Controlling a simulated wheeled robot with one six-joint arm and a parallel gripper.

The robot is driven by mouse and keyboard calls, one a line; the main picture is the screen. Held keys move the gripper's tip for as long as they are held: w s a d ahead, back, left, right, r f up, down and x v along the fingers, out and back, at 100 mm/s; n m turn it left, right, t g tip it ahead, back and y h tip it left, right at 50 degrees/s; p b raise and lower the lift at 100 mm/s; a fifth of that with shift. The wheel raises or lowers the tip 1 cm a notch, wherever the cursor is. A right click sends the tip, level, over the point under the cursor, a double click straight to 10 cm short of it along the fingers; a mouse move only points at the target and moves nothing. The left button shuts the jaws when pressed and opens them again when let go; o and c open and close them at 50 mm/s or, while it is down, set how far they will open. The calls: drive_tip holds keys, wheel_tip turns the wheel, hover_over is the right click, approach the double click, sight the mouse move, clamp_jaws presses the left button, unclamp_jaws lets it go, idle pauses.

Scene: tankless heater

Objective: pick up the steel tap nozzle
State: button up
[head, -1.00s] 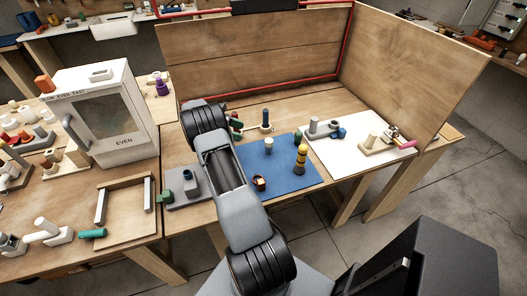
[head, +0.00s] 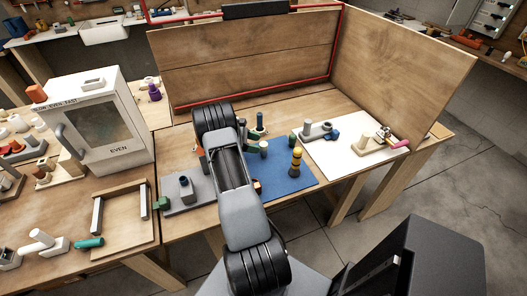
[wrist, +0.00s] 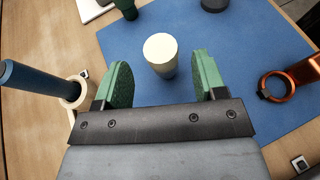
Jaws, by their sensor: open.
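A pale tapered cylinder (wrist: 160,54) stands upright on the blue mat in the wrist view; it best fits the tap nozzle, though its colour is more cream than plain steel. It also shows on the mat in the head view (head: 264,146). My gripper (wrist: 206,62) is open, its two green-padded fingers wide apart. In the wrist view the cylinder appears between the fingertips, a little beyond them and nearer the middle. I see no contact. In the head view my arm hides most of the gripper.
A blue-handled tool in a cream ring (wrist: 74,92) is close by the left finger. A copper ring clamp (wrist: 284,82) lies right. A dark green piece (wrist: 125,8) and a dark disc (wrist: 214,4) are beyond. A yellow-and-brown stacked piece (head: 296,161) stands on the blue mat (head: 284,182).

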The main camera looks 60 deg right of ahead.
sight(265, 144)
drive_tip(key=shift+p+x, duration=0.5)
drive_tip(key=shift+x, duration=1.45)
drive_tip(key=shift+r, duration=0.15)
clamp_jaws()
drive_tip(key=shift+r, duration=0.1)
drive_tip(key=shift+r, duration=0.25)
wheel_tip(265, 144, up, 2)
drive_tip(key=shift+r+b, duration=0.2)
drive_tip(key=shift+b, duration=0.5)
drive_tip(key=s+a+r+b, duration=0.1)
drive_tip(key=s+a+r, duration=0.8)
drive_tip(key=s+r, duration=0.1)
drive_tip(key=shift+s+a+b, duration=0.15)
drive_tip(key=shift+s+b, duration=0.2)
